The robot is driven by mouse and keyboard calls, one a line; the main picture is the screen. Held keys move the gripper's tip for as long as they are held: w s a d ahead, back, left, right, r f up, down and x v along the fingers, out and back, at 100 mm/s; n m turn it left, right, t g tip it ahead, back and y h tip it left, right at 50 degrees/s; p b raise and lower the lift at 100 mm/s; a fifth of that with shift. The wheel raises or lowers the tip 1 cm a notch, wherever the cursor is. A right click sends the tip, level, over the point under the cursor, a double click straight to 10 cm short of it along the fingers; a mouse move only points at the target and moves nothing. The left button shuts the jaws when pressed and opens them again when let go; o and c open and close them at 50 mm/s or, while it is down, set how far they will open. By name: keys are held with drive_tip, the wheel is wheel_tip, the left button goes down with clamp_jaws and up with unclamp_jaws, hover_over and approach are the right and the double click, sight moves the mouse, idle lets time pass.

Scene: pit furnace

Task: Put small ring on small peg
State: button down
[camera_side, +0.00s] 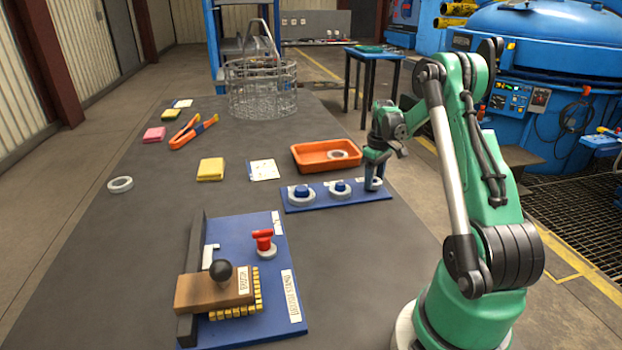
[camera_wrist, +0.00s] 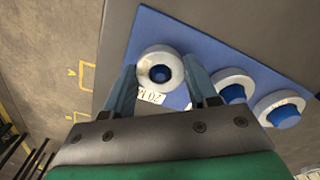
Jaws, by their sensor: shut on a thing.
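My gripper (camera_side: 373,180) is down at the right end of the blue peg board (camera_side: 320,203) in the side view. In the wrist view its two fingers (camera_wrist: 160,90) are shut on a pale small ring (camera_wrist: 160,62). Dark blue of the small peg (camera_wrist: 160,74) shows through the ring's hole, so the ring is around or directly above it; I cannot tell how far down it sits. The other two blue pegs, the middle one (camera_side: 340,187) and the left one (camera_side: 301,190), each have a pale ring around the base. The fingers partly hide the small peg in the side view.
An orange tray (camera_side: 305,165) with a ring (camera_side: 337,155) in it stands behind the board. A loose grey ring (camera_side: 120,184) lies far left. A blue fixture board (camera_side: 285,310) with a wooden brush and red knob is in front. A wire basket (camera_side: 262,90) stands at the back.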

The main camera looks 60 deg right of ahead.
drive_tip(key=shift+f, duration=0.5)
drive_tip(key=c, duration=0.5)
unclamp_jaws()
drive_tip(key=shift+c, duration=0.2)
wheel_tip(320, 180, up, 11)
idle(0.3)
